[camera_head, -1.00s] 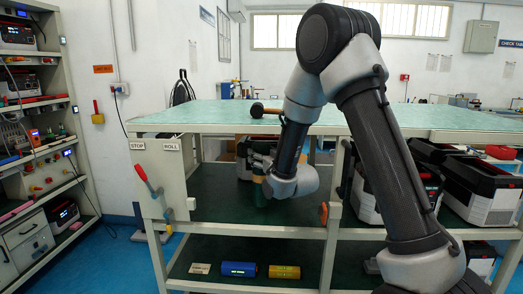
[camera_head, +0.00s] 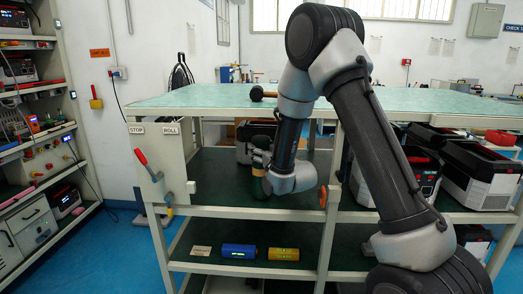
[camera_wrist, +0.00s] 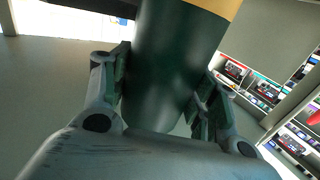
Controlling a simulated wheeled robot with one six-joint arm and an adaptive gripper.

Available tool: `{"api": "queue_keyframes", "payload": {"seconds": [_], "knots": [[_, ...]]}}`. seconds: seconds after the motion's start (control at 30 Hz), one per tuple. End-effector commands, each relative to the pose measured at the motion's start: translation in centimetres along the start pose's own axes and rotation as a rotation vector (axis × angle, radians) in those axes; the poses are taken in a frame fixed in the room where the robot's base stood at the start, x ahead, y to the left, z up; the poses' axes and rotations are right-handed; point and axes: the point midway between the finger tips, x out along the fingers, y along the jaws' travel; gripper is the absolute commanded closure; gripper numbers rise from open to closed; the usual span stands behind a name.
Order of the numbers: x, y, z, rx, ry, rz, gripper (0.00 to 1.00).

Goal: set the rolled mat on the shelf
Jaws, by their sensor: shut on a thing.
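My gripper (camera_head: 264,163) is shut on a dark green rolled mat (camera_wrist: 175,65) with a tan band. In the wrist view the roll stands between both fingers, and its upper end is cut off by the frame. In the head view the roll (camera_head: 259,187) is small and partly hidden by my gripper. It is held about upright in the opening under the bench top, above the dark green middle shelf (camera_head: 215,196). Whether it touches that shelf cannot be told. The lower shelf (camera_head: 198,240) carries a blue roll (camera_head: 239,251) and a yellow roll (camera_head: 284,254) lying flat.
The bench top (camera_head: 200,100) lies above the opening, with a mallet (camera_head: 261,93) on it. A post (camera_head: 331,205) stands right of my gripper. A dark case (camera_head: 248,150) stands behind it. A red-handled lever (camera_head: 141,157) is on the left end panel.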

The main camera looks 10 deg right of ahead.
Motion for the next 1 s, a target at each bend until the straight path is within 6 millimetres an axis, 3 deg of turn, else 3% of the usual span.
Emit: {"api": "queue_keyframes", "payload": {"seconds": [0.57, 0.6, 0.7, 1.0], "knots": [[0.1, 0.0, 1.0, 0.000, 0.002, 0.000, 1.00], [0.0, 0.0, 0.9, 0.000, 0.003, 0.000, 0.34], [0.0, 0.0, 0.9, 0.000, 0.002, 0.000, 0.16], [0.0, 0.0, 1.1, 0.000, -0.002, 0.000, 0.16]]}}
